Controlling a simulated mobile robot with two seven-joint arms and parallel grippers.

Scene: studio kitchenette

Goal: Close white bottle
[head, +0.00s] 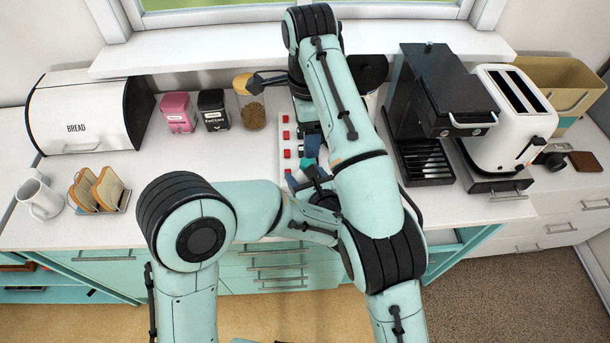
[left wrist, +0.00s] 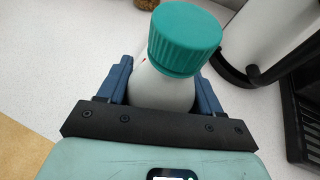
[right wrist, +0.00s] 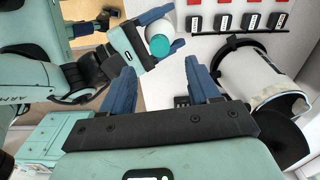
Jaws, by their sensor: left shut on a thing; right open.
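The white bottle (left wrist: 165,88) has a ribbed teal cap (left wrist: 185,40) sitting on its top; whether the cap is tight cannot be told. My left gripper is shut around the bottle's body, its blue fingers on both sides in the left wrist view. In the right wrist view the teal cap (right wrist: 178,46) and my left gripper (right wrist: 150,38) show at the upper left. My right gripper (right wrist: 160,68) is open and empty, apart from the bottle and cap. In the head view my right gripper (head: 311,148) is close to my left one, partly hidden by my arm.
A white strip with red squares (head: 286,135) lies beside the grippers. The black coffee machine (head: 435,95) and white toaster (head: 512,105) stand right. Canisters (head: 178,113) and toast rack (head: 98,190) stand left.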

